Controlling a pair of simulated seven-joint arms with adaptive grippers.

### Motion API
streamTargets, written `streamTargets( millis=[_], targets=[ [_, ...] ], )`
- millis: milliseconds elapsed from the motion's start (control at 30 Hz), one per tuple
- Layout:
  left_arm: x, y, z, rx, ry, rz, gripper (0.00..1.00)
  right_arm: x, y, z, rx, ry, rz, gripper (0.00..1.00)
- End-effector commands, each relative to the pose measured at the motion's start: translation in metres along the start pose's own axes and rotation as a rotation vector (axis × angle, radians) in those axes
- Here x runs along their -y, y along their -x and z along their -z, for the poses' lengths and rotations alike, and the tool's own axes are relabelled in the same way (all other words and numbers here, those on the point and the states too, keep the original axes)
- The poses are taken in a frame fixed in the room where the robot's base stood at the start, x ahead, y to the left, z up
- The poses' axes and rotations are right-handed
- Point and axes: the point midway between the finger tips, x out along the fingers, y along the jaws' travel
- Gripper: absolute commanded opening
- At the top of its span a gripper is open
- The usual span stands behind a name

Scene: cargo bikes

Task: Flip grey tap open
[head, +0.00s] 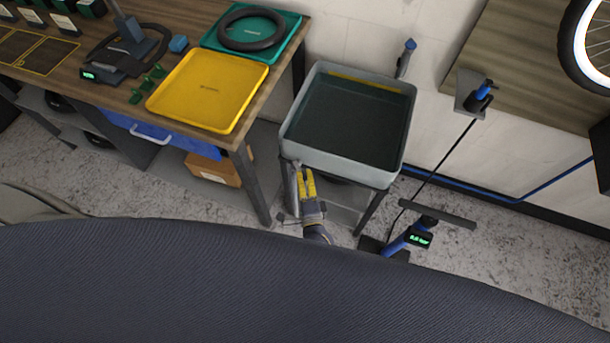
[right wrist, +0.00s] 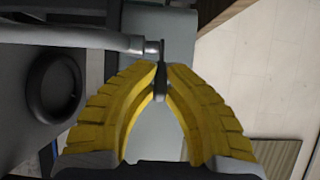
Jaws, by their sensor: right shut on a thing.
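My right gripper (head: 307,184), with ribbed yellow fingers, is at the front left of the grey tub (head: 335,156), just below its rim. In the right wrist view the fingertips (right wrist: 161,84) are shut on a small dark lever. This lever (right wrist: 161,76) belongs to the grey tap (right wrist: 145,45) at the end of a grey pipe. In the head view the grey pipe (head: 293,187) stands beside the fingers, and the lever is too small or hidden to make out. The tub holds dark water. My left gripper is not in view.
The wooden workbench at left holds a yellow tray (head: 190,95) and a green tray with a black tyre (head: 252,31). A cardboard box (head: 213,168) is under the bench. A blue stand with a green display (head: 408,238) is right of the tub. A black ring (right wrist: 54,87) lies near the pipe.

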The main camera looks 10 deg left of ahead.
Motion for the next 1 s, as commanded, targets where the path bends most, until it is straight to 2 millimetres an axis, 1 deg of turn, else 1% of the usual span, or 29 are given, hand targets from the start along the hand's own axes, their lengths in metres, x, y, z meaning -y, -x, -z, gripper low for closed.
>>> streamTargets(
  millis=[67, 100, 267, 300, 533, 633, 1000],
  targets=[
    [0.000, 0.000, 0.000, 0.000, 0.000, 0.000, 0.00, 0.000, -0.001, 0.002, -0.002, 0.000, 0.001, 0.00],
    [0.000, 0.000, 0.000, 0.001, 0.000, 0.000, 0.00, 0.000, -0.001, 0.002, -0.002, 0.000, 0.001, 0.14],
    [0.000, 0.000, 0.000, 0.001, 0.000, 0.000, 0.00, 0.000, -0.001, 0.001, -0.001, 0.000, 0.001, 0.33],
    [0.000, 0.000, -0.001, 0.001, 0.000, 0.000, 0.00, 0.000, 0.000, 0.001, 0.000, 0.000, 0.001, 0.34],
    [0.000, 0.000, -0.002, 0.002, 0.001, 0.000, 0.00, 0.000, 0.001, 0.000, 0.000, 0.000, 0.000, 0.34],
    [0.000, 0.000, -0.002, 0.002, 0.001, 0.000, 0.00, -0.001, 0.006, 0.000, 0.001, 0.000, -0.001, 0.34],
    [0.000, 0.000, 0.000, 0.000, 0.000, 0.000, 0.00, 0.000, 0.054, 0.001, 0.000, -0.001, 0.000, 0.34]
  ],
)
